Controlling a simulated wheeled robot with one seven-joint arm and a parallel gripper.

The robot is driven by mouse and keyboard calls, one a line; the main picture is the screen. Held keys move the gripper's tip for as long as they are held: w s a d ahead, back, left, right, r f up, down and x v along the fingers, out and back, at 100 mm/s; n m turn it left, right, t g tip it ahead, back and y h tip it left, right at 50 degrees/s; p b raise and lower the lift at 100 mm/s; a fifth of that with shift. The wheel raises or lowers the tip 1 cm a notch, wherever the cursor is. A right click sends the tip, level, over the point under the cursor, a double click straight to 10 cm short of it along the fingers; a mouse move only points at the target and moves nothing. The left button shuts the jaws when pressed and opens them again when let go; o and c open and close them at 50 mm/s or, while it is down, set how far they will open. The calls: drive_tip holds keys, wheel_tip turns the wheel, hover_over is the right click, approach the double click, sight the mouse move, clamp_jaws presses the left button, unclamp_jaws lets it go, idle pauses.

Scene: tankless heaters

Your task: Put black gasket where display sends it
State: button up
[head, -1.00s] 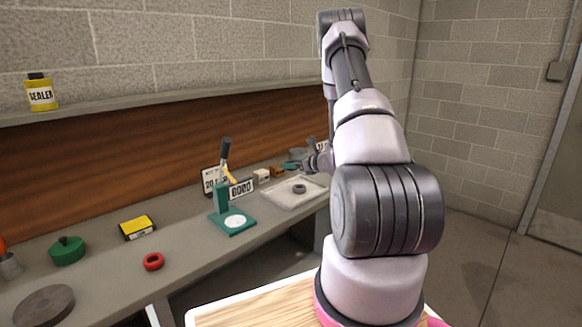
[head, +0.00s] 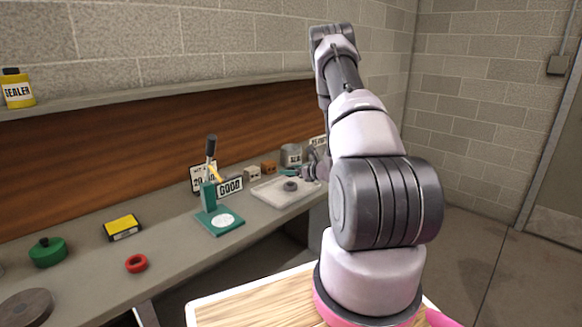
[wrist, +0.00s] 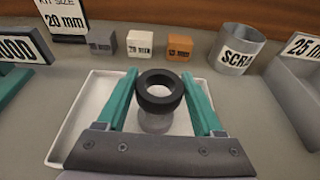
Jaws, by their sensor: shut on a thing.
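The black gasket (wrist: 160,90) is a thick dark ring between the two teal fingertips of my gripper (wrist: 158,84) in the wrist view. My gripper is shut on it over the pale tray (wrist: 75,125). A grey round shape (wrist: 155,123) shows below the gasket and is partly hidden. In the head view my gripper (head: 292,173) is over the tray (head: 268,191), and a dark grey ring (head: 290,186) shows there. The display (head: 230,188) on the green gauge stand (head: 220,221) appears to read GOOD. A sign (wrist: 67,18) reads KIT SIZE 20 mm.
Behind the tray stand a grey block (wrist: 102,40), a white block (wrist: 140,44), an orange block (wrist: 179,47) and a grey SCRAP can (wrist: 236,50). A grey bin (wrist: 290,95) with a 25 mm sign is at right. A red ring (head: 136,263) lies on the bench.

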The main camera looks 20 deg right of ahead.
drive_tip(key=o, duration=1.5)
drive_tip(key=shift+s, duration=0.1)
drive_tip(key=v, duration=1)
drive_tip(key=shift+s+r, duration=0.15)
drive_tip(key=shift+s, duration=0.1)
drive_tip(key=shift+d, duration=0.1)
